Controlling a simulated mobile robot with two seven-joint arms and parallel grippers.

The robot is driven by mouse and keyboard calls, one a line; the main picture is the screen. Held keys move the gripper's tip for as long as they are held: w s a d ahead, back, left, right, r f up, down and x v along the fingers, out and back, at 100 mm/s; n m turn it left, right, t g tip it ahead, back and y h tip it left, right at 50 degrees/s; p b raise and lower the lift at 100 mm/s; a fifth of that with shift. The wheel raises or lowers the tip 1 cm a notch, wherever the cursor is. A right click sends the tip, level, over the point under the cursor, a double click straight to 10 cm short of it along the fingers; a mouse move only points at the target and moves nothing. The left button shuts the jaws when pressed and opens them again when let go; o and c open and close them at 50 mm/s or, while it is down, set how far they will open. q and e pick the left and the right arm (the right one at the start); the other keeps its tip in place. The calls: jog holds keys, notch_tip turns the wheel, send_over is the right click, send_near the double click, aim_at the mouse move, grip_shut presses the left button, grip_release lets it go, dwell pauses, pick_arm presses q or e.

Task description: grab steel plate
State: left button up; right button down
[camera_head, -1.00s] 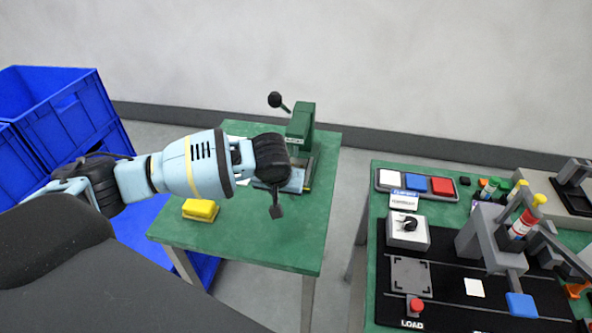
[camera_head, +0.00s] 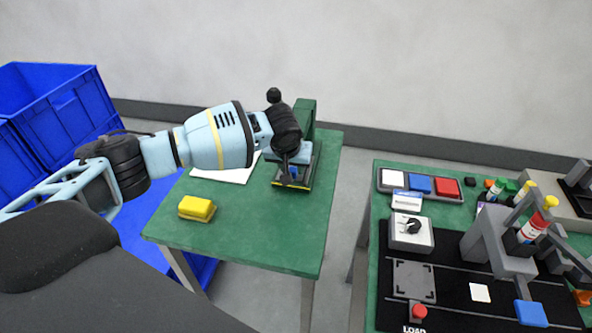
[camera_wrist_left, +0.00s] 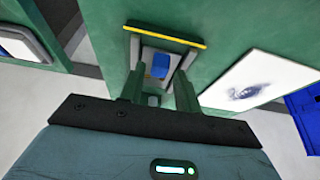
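My left gripper (camera_head: 290,176) is over the base of the green hand press (camera_head: 305,118) on the left table. In the left wrist view its two fingers (camera_wrist_left: 160,88) stand apart, with a gap between them. Beyond the fingertips is a grey, plate-like piece (camera_wrist_left: 150,58) in the press base, with a small blue part (camera_wrist_left: 161,66) on it and a yellow strip along the far edge. This grey piece may be the steel plate; I cannot tell for sure. In the head view the gripper covers most of it. My right gripper is not in view.
A white sheet (camera_head: 222,174) and a yellow block (camera_head: 197,208) lie on the green left table (camera_head: 240,235). Blue crates (camera_head: 60,110) stand at the left. The right table holds a black mat (camera_head: 455,300), a tray of coloured blocks (camera_head: 420,184) and a grey fixture (camera_head: 490,245).

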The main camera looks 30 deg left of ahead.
pick_arm(q)
jog(key=x, duration=0.2)
jog(key=shift+f, duration=0.4)
jog(key=shift+r, duration=0.1)
jog(key=shift+c, duration=0.7)
grip_shut()
